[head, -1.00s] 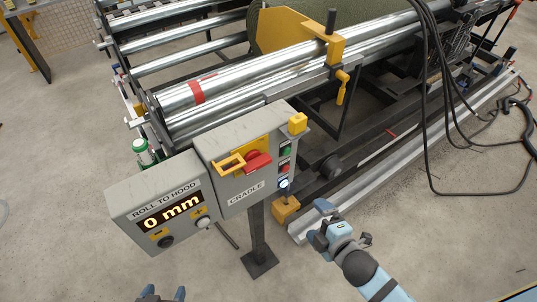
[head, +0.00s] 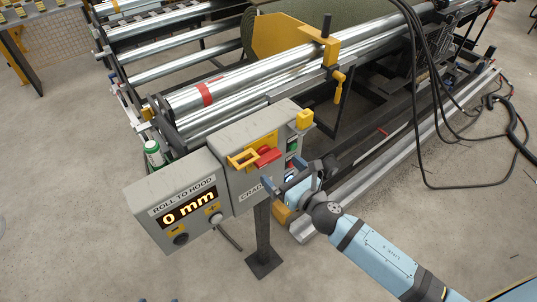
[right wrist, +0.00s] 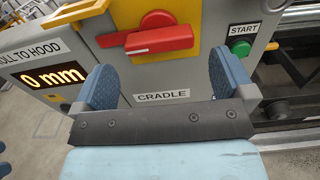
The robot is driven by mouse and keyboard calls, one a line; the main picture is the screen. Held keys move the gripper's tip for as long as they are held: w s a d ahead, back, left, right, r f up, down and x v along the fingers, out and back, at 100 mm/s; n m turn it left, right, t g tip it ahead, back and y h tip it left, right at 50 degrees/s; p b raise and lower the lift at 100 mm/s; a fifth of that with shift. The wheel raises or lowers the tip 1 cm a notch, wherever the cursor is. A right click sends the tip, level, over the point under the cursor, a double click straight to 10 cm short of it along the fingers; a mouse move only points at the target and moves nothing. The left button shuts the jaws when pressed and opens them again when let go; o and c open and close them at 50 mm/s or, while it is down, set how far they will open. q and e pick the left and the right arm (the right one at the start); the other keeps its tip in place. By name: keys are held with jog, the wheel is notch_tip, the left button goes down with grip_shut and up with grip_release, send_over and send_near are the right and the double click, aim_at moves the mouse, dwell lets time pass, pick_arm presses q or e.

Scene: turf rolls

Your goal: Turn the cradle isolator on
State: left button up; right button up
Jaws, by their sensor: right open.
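The cradle isolator is a red rotary handle (head: 267,157) on a yellow plate on the front of the grey CRADLE box (head: 228,135). In the right wrist view the red handle (right wrist: 160,39) lies nearly level, its right end slightly higher. My right gripper (head: 283,175) is open and empty, in front of the box and just below and right of the handle. In the wrist view its blue fingers (right wrist: 163,84) frame the CRADLE label, with the handle above the gap; no contact shows. Only the separated tips of my left gripper (head: 160,299) show at the bottom edge.
The ROLL TO HOOD display (head: 184,214) reads 0 mm. Steel rollers (head: 225,90) stand behind; black cables (head: 430,130) hang at right.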

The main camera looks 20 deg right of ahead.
aim_at(271, 161)
jog(key=p+x, duration=0.1)
jog(key=x, duration=0.5)
jog(key=shift+a, duration=0.1)
jog(key=shift+c, duration=0.5)
jog(key=c, duration=0.6)
